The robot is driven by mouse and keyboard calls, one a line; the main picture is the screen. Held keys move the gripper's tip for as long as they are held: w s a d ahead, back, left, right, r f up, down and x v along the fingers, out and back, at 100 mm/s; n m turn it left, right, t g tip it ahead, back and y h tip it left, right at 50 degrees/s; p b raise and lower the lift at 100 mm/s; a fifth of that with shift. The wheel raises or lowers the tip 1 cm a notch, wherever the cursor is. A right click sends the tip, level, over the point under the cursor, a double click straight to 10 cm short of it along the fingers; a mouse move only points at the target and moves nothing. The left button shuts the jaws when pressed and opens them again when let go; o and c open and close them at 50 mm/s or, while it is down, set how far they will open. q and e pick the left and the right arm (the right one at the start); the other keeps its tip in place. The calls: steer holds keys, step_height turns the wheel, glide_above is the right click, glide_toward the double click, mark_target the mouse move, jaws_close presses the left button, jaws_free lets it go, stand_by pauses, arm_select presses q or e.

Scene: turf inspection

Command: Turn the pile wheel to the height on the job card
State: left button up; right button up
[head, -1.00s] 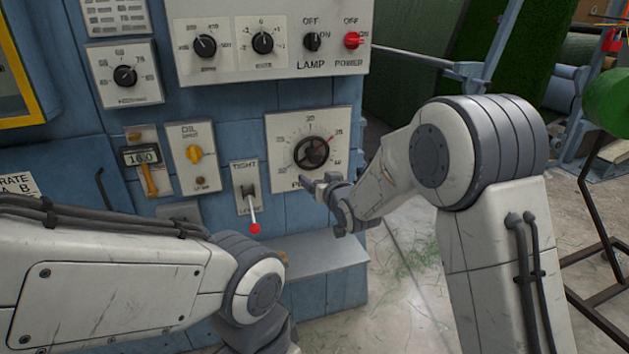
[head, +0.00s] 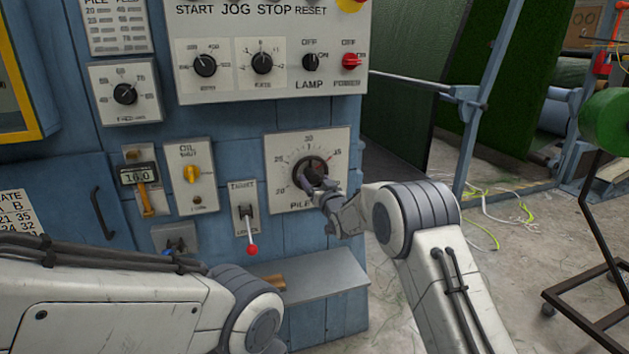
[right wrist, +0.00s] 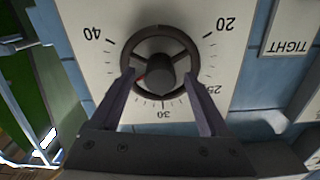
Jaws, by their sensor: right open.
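The pile wheel (head: 310,172) is a dark, spoked hand wheel on a white dial plate (head: 338,143) marked 20 to 40. The right wrist view shows the wheel (right wrist: 160,38) upside down, with a bit of red left of its hub. My right gripper (head: 318,186) is at the wheel's lower side. In the right wrist view its open fingers (right wrist: 158,76) straddle the hub; whether they touch the rim I cannot tell. My left arm crosses the lower left, its gripper out of view. I cannot make out which sheet is the job card.
A lever with a red ball (head: 252,249) points down beside the dial, under a TIGHT label. A grey shelf (head: 315,280) juts out below. A gauge reading 16.0 (head: 138,176) and an oil knob (head: 191,173) are to the left. A dark cart frame (head: 590,290) stands right.

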steer(key=shift+w+a, duration=0.15)
steer(key=shift+w, duration=0.3)
jaws_close()
